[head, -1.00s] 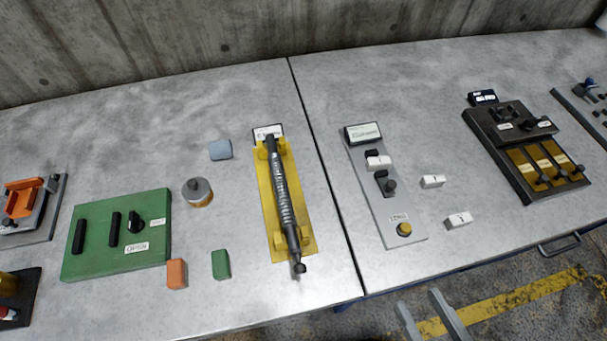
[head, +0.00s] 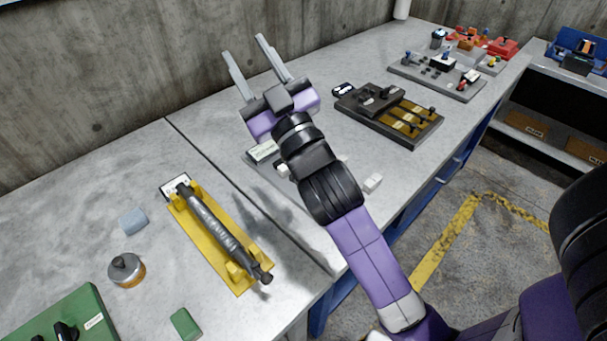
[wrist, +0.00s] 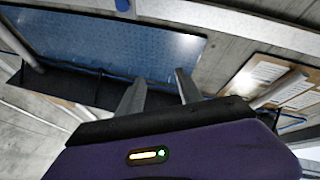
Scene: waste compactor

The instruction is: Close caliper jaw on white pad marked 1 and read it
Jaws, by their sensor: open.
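The caliper fixture shows only in part in the head view. Its pale display (head: 262,150) and a little of its grey plate lie behind my arm. Its jaw and knob are mostly hidden. A loose white pad (head: 373,183) lies on the table right of my arm; I cannot read its mark. My gripper (head: 242,45) is raised above the table's back, beyond the caliper, fingers apart, pointing up toward the wall. In the wrist view the open fingers (wrist: 158,88) hold nothing, and no caliper or pad shows.
A yellow cradle (head: 208,240) with a dark cylindrical tool lies left of the caliper. A dark panel with levers (head: 395,112) stands to its right. A round metal weight (head: 125,270), a blue-grey block (head: 132,222) and a green block (head: 185,323) are at left.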

